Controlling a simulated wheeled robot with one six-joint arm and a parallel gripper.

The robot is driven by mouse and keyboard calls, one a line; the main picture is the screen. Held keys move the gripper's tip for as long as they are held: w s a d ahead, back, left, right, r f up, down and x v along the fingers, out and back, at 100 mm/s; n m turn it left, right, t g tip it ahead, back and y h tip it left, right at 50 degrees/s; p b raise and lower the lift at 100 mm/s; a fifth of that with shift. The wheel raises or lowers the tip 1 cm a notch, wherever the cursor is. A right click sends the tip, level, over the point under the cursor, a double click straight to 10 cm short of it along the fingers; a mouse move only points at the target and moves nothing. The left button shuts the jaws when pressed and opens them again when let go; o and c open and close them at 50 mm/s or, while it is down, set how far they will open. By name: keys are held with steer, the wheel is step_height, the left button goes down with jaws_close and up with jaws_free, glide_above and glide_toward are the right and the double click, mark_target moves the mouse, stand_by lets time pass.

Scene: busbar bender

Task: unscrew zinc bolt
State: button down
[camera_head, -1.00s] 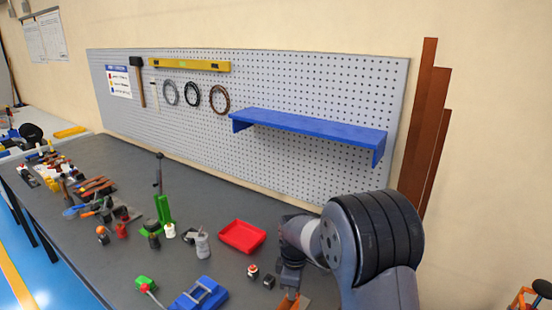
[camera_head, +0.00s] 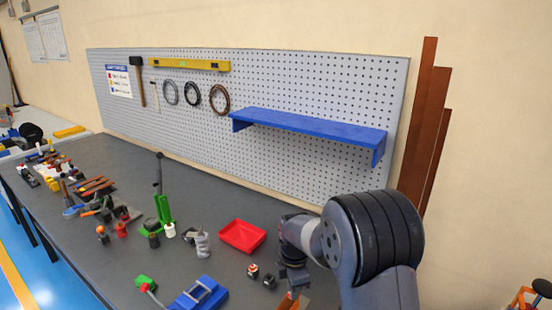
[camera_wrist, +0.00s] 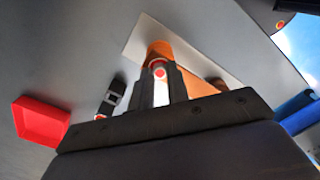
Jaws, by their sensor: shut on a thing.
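My gripper (camera_head: 294,290) is low over the front of the bench, at the copper-coloured bar (camera_head: 286,303). In the wrist view my gripper (camera_wrist: 160,84) points at the bar (camera_wrist: 186,62), which lies on a pale plate (camera_wrist: 142,38). Its fingers are closed around a small round piece with a pale centre and a red ring (camera_wrist: 160,72), which seems to be the zinc bolt's head. The fingers hide the rest of it. In the head view the bolt is hidden.
A red tray (camera_head: 242,236) lies left of my gripper, with two small parts (camera_head: 261,275) between. A blue fixture (camera_head: 200,296) stands at the front edge. A green-based lever tool (camera_head: 164,212) and several loose tools are farther left. A blue shelf (camera_head: 308,128) hangs behind.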

steer(key=n, duration=0.5)
steer(key=shift+n, duration=0.3)
steer(key=n, duration=0.5)
steer(key=shift+n, duration=0.4)
steer(key=c, duration=1.6)
jaws_free()
steer(key=shift+c, duration=0.2)
steer(key=m, duration=0.5)
steer(key=shift+m, duration=0.4)
